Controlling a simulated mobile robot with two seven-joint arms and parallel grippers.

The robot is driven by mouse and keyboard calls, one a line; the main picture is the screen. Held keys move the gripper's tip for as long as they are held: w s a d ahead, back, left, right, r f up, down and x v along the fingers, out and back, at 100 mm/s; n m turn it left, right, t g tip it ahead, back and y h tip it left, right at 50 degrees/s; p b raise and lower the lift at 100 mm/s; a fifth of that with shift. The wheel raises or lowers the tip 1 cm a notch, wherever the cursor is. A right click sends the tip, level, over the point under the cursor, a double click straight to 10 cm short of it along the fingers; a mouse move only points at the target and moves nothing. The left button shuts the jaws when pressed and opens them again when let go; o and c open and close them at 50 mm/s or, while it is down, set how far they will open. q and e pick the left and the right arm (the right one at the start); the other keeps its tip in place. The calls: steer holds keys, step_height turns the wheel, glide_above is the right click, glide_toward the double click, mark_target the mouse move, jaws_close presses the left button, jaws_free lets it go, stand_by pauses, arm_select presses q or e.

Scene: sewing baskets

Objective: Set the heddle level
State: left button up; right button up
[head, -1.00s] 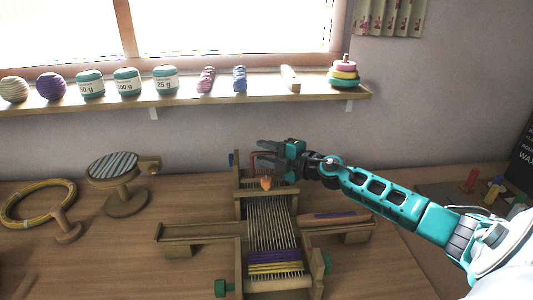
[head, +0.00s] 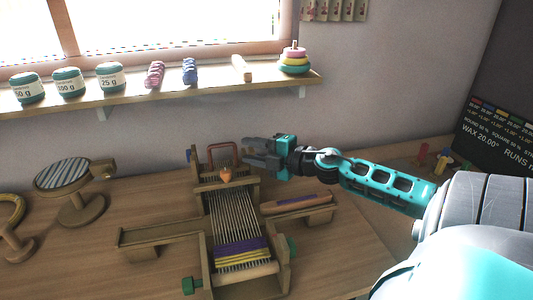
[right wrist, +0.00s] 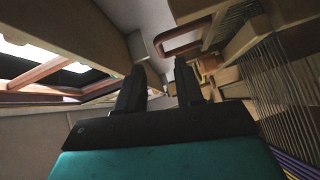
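The small wooden loom (head: 236,222) stands on the table with pale warp threads and a purple and yellow woven band at its near end. A reddish-brown loop handle (head: 221,153), which seems to belong to the heddle, rises at its far end; I cannot tell whether it is level. An orange knob (head: 225,175) sits just in front of it. My right gripper (head: 250,152) is close to the right of the loop. In the right wrist view its dark fingers (right wrist: 160,85) are apart and empty, with the loop (right wrist: 186,42) beyond them. My left gripper is not in view.
A shuttle (head: 297,203) lies on the loom's right arm. A striped round stand (head: 62,175) is at left. A shelf (head: 150,94) with yarn balls, skeins and stacked rings (head: 294,60) runs along the wall behind. Small pegs (head: 440,160) stand at far right.

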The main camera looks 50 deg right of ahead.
steer(key=v, duration=0.3)
steer(key=shift+s+d+r, duration=0.1)
steer(key=shift+s, duration=0.25)
steer(key=shift+s, duration=0.1)
stand_by(0.4)
